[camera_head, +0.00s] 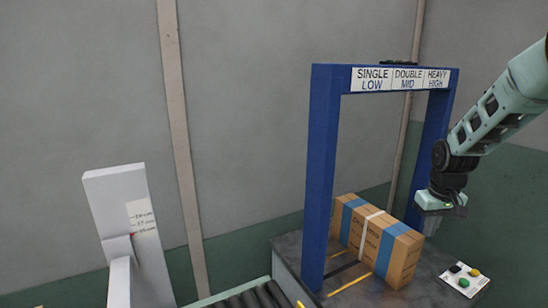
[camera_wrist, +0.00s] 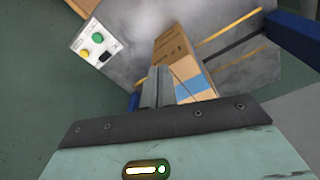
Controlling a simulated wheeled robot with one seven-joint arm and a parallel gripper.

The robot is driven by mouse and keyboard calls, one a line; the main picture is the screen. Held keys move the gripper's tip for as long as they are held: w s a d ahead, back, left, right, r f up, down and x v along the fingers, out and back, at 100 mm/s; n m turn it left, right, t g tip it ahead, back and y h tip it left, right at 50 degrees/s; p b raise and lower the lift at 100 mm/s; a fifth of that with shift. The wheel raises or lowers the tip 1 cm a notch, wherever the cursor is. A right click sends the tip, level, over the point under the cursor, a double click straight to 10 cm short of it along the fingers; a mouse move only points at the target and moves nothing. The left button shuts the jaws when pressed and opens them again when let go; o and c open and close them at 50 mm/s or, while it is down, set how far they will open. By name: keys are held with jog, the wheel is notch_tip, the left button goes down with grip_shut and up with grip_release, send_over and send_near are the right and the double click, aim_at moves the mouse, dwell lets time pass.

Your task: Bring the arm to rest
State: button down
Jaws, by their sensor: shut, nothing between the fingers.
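My gripper (camera_head: 431,226) hangs from my arm at the right of the head view, pointing down. Its fingers are shut and hold nothing. It is in the air to the right of the blue gate, above the button panel's level. In the wrist view the closed fingers (camera_wrist: 155,88) show in the middle, with the cardboard box beyond them.
A blue gate (camera_head: 322,170) labelled SINGLE LOW, DOUBLE MID, HEAVY HIGH stands over the grey surface (camera_head: 290,249). A cardboard box (camera_head: 405,262) with blue bands sits within it. A button panel (camera_head: 465,280) is at right. A white height gauge (camera_head: 118,205) and roller conveyor (camera_head: 245,300) are left.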

jog(key=s+a+r+n, duration=0.2)
jog(key=s+a, duration=0.8)
jog(key=s+a+r+n+g, duration=0.1)
jog(key=s+a+r+n, duration=0.1)
jog(key=s+a, duration=0.9)
jog(key=s+a+r+n+y, duration=0.1)
jog(key=s+a+n, duration=0.3)
jog(key=s+a, duration=0.6)
jog(key=shift+s+a+r, duration=0.25)
jog(key=shift+a+r, duration=0.1)
jog(key=shift+r, duration=0.45)
